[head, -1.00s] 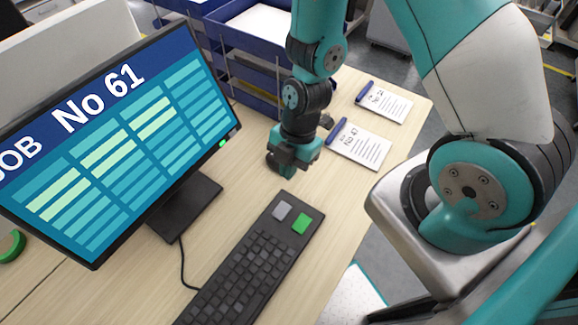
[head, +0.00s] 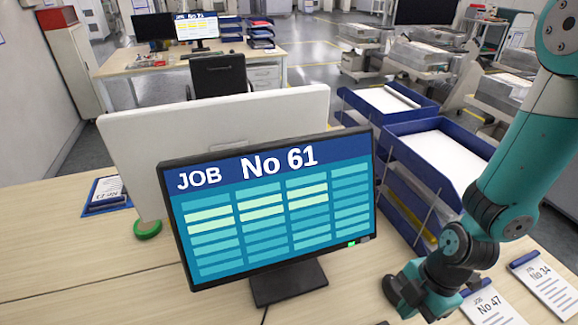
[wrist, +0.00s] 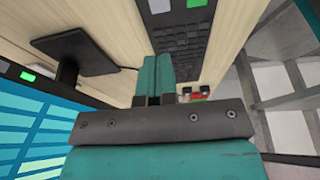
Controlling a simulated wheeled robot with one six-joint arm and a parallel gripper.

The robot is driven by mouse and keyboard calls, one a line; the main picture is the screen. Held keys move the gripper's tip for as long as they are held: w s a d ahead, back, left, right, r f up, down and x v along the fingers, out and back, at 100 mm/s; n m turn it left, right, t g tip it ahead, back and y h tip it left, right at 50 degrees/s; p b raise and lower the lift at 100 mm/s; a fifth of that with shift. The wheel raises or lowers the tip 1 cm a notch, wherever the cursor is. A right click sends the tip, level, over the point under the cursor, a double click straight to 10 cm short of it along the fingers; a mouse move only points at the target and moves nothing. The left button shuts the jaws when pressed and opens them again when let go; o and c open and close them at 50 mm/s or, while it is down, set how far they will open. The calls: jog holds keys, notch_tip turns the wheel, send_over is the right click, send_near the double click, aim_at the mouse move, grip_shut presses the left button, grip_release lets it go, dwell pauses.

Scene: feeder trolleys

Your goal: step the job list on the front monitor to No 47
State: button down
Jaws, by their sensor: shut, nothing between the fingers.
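The front monitor (head: 280,200) stands on the desk and reads "JOB No 61" above rows of teal and pale green bars. Its screen edge also shows in the wrist view (wrist: 35,130). My gripper (head: 405,297) is right of the monitor's foot in the head view, pointing down, its tips hard to make out. In the wrist view my gripper (wrist: 160,75) is shut and empty. The dark keyboard (wrist: 178,42) lies beyond it, with a grey key (wrist: 160,5) and a green key (wrist: 196,3) at the top edge. A card marked No 47 (head: 490,307) lies right of my gripper.
A card marked No 34 (head: 545,286) lies farther right. Blue paper trays (head: 410,200) stand behind my arm. A white panel (head: 220,140) is behind the monitor, and a green ring (head: 147,230) lies left. Another desk's monitor (head: 196,31) reads No 71.

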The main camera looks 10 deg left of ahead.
jog(key=shift+w+b, duration=0.1)
jog(key=shift+b, duration=0.85)
jog(key=shift+r+b, duration=0.4)
jog(key=shift+r, duration=0.15)
jog(key=x, duration=0.4)
jog(key=p+x, duration=0.1)
jog(key=x, duration=0.3)
jog(key=d+p+x, duration=0.1)
jog(key=x, duration=0.3)
jog(key=shift+a+f, duration=0.15)
jog(key=shift+f, duration=0.3)
jog(key=shift+w+f, duration=0.1)
jog(key=shift+f, duration=0.55)
jog(key=shift+f, duration=0.1)
